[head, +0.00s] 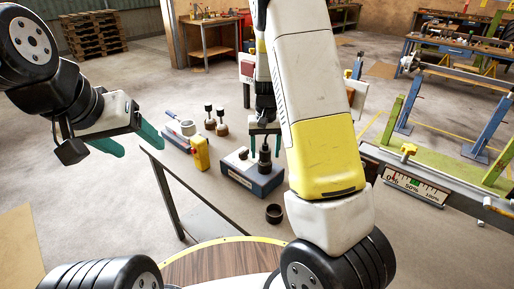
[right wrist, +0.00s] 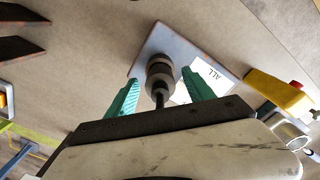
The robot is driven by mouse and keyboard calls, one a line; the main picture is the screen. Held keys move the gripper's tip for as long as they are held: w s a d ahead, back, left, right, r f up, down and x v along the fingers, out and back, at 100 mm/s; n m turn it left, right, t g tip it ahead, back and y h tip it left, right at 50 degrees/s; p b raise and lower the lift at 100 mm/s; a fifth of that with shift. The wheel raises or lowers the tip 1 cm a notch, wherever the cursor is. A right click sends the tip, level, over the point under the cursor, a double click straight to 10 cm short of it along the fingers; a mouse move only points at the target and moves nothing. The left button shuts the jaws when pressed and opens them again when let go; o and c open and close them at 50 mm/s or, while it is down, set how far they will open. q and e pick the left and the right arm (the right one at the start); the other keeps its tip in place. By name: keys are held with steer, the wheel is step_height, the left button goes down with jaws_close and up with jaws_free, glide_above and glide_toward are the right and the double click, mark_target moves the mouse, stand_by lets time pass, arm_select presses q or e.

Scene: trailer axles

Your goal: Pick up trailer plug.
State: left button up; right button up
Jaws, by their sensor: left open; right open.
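The trailer plug, seemingly the dark round piece with a narrow stem (head: 264,158), stands upright on a grey-blue block (head: 239,177). My right gripper (head: 265,146) is over the block, pointing down, with its teal fingers open on either side of the plug's upper part. In the right wrist view the plug (right wrist: 160,70) lies between the two open fingers, with visible gaps to both. My left gripper (head: 132,143) is open and empty, off to the left above the floor.
Left of the block on the table (head: 215,200) are a yellow box (head: 201,153), a metal cylinder and two dark knobbed pieces (head: 221,122). A dark ring (head: 274,213) lies in front. A gauge panel (head: 415,187) and green rail stand right.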

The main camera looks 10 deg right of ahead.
steer(key=shift+f, duration=0.95)
steer(key=shift+c, duration=0.2)
jaws_close()
steer(key=shift+r, duration=0.15)
